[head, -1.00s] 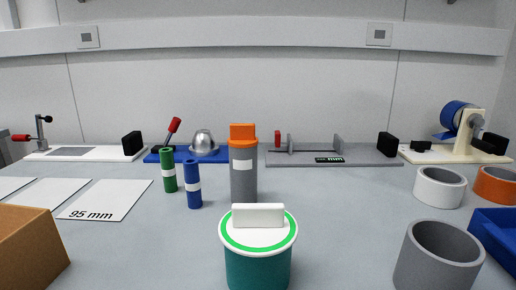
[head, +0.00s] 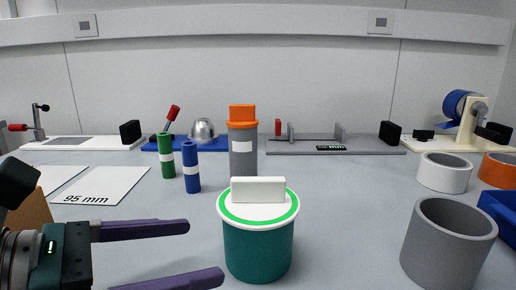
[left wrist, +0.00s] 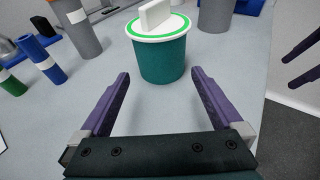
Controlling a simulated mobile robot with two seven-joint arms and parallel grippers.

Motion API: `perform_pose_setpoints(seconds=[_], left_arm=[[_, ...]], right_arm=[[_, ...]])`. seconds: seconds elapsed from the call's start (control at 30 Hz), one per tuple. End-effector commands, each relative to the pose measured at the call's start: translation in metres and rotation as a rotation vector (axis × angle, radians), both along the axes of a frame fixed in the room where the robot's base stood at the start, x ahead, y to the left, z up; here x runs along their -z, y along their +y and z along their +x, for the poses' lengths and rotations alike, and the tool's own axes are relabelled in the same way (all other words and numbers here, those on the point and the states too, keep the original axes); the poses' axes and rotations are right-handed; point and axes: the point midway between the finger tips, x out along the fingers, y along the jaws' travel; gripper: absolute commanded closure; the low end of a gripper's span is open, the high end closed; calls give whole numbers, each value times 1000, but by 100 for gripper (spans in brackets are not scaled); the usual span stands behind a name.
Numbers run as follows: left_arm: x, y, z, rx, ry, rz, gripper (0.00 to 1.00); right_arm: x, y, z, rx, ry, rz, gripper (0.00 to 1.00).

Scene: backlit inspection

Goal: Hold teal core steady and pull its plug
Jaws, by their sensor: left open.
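The teal core (head: 258,248) stands upright on the grey table at the front centre. Its top is a white disc with a green ring, and the plug's white block handle (head: 258,190) stands up from it. My left gripper (head: 205,251) is open and empty, left of the core, with its purple fingers pointing at the core's side. In the left wrist view the core (left wrist: 162,60) lies just beyond and between the open fingertips, apparently not touched. My right gripper (left wrist: 287,72) shows partly at that view's right edge, its fingers apart and empty.
A grey ring (head: 449,245) stands right of the core, near a white ring (head: 444,173) and a blue bin (head: 500,215). Behind are an orange-capped grey cylinder (head: 243,150), a blue cylinder (head: 191,172) and a green one (head: 166,160). A brown box (head: 30,217) is at left.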

Motion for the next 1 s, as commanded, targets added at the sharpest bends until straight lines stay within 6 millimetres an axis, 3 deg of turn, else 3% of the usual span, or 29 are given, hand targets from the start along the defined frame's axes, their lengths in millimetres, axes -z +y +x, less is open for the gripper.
perform_pose_setpoints(seconds=[0.37,0.63,1.0], left_arm=[[21,-44,29,3,-4,2,0],[25,-69,46,3,-1,3,0],[28,-75,50,4,-1,5,0]], right_arm=[[43,0,0,0,-2,0,0],[37,0,0,0,-1,0,0],[37,0,0,0,-2,0,0]])
